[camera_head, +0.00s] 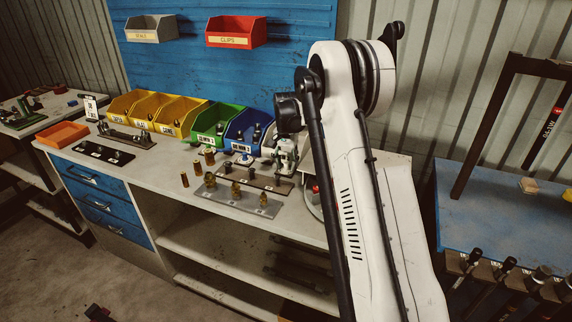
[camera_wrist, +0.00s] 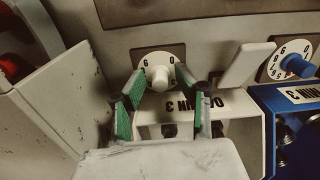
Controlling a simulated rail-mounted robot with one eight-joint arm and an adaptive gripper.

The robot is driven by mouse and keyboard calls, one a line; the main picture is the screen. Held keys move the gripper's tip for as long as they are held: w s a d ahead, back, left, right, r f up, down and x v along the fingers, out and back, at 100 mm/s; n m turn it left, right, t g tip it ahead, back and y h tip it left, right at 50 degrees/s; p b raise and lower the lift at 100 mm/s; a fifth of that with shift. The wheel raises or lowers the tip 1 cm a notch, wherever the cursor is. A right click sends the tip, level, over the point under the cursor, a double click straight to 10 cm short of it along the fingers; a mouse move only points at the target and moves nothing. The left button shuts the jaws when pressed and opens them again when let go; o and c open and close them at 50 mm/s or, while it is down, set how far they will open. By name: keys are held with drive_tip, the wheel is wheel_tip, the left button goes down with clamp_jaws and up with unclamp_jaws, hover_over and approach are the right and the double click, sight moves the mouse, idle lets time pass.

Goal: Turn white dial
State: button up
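The white dial (camera_wrist: 162,72) shows in the wrist view as a round white knob on a pale numbered disc, set on a brown plate. My gripper (camera_wrist: 161,84) has green-padded fingers, which are spread apart. The fingertips sit to the left and right of the white knob, with a visible gap on the left; contact on the right side I cannot tell. In the head view my gripper (camera_head: 285,151) is a small pale shape by the blue bin, and my arm stands in front of the bench's right end. I cannot make out the white dial there.
A blue dial (camera_wrist: 297,64) sits right of the white one, with a white paddle-like piece (camera_wrist: 248,64) between them. A white labelled box (camera_wrist: 218,128) lies below the dial. In the head view, a green bin (camera_head: 207,122), a blue bin (camera_head: 246,128) and metal fittings crowd the bench.

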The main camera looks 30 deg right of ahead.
clamp_jaws()
drive_tip(key=shift+n+b, duration=0.35)
drive_tip(key=shift+n, duration=0.05)
drive_tip(key=n+b, duration=0.3)
drive_tip(key=n, duration=0.1)
drive_tip(key=shift+f+n, duration=0.1)
drive_tip(key=shift+n, duration=0.2)
drive_tip(key=n+b, duration=0.2)
drive_tip(key=n, duration=0.4)
drive_tip(key=shift+n, duration=0.3)
drive_tip(key=shift+o, duration=0.9)
unclamp_jaws()
drive_tip(key=shift+r, duration=0.25)
